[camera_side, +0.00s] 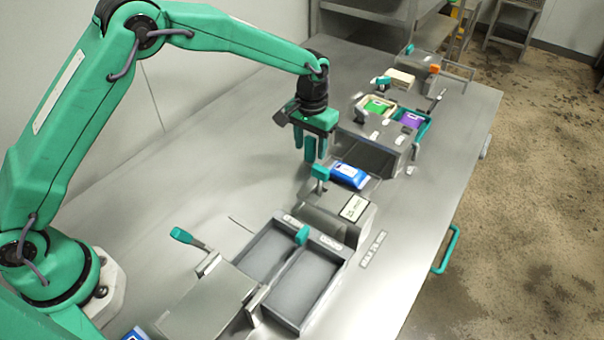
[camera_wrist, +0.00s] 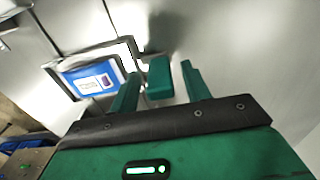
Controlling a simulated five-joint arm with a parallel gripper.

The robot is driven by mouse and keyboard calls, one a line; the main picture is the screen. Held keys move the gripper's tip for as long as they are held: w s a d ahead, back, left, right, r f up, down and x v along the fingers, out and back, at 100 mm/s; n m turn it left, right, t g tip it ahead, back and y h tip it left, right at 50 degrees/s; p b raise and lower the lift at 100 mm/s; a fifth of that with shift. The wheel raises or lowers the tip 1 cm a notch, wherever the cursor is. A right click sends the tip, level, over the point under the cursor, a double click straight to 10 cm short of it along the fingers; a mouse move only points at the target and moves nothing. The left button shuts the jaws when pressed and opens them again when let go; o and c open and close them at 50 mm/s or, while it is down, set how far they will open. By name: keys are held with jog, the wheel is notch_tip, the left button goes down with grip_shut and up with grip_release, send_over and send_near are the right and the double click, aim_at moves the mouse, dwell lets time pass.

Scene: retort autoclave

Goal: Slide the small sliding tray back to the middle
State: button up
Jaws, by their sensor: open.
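The small sliding tray seems to be the metal-rimmed one at left in the wrist view (camera_wrist: 131,44); a blue pouch (camera_wrist: 90,78) lies in it. In the side view the same blue pouch (camera_side: 349,175) lies by the open-fronted metal housing. A teal knob (camera_side: 320,173) stands near the tray, just below my gripper (camera_side: 315,155). In the wrist view a teal block, seemingly this knob (camera_wrist: 160,78), shows between the fingers of my gripper (camera_wrist: 158,88). The fingers are open and apart from it; whether they are down around it I cannot tell.
A metal housing (camera_side: 372,150) stands behind the pouch, with trays of green (camera_side: 378,104) and purple (camera_side: 411,119) pouches beyond. A two-bay metal tray (camera_side: 308,287) with a teal knob (camera_side: 302,235) is in front. Bare table lies left of my gripper.

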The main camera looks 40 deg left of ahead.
jog(key=shift+r, duration=3.85)
jog(key=shift+s+a+r, duration=0.15)
jog(key=shift+a+r, duration=0.05)
jog(key=shift+r, duration=0.3)
jog(key=s+a+r+t, duration=0.3)
jog(key=s+a+r, duration=0.6)
jog(key=s+r, duration=0.4)
jog(key=s+a+t, duration=0.1)
jog(key=s+a, duration=0.2)
jog(key=s, duration=0.6)
jog(key=s+a+t, duration=0.1)
jog(key=s+a, duration=0.2)
jog(key=s, duration=0.6)
jog(key=shift+s+f+t, duration=0.15)
jog(key=shift+f+t, duration=0.15)
jog(key=shift+f, duration=0.15)
